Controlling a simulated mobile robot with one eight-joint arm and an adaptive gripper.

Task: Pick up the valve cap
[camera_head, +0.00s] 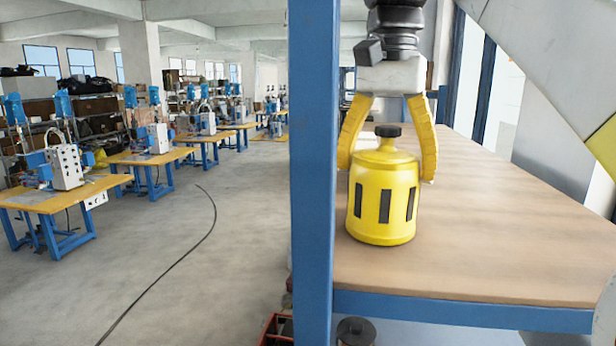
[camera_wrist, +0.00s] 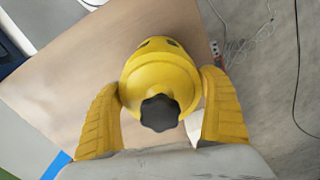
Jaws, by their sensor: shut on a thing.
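The valve cap (camera_head: 383,200) is a yellow, upright canister shape with dark slots in its side and a black knob on top. In the head view it is over the near left part of the wooden bench top (camera_head: 500,235). I cannot tell whether its base touches the wood. My gripper (camera_head: 386,172) points down from above, its two yellow fingers on either side of the cap's upper body, shut on it. In the wrist view the valve cap (camera_wrist: 162,70) sits between the fingers with its black knob towards my palm. Its far side is hidden.
A blue post (camera_head: 314,180) stands just left of the cap and the bench's edge. The bench top to the right and behind is bare. On the left, several blue-legged tables with machines (camera_head: 65,168) line the grey floor, where a dark cable (camera_head: 200,240) lies.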

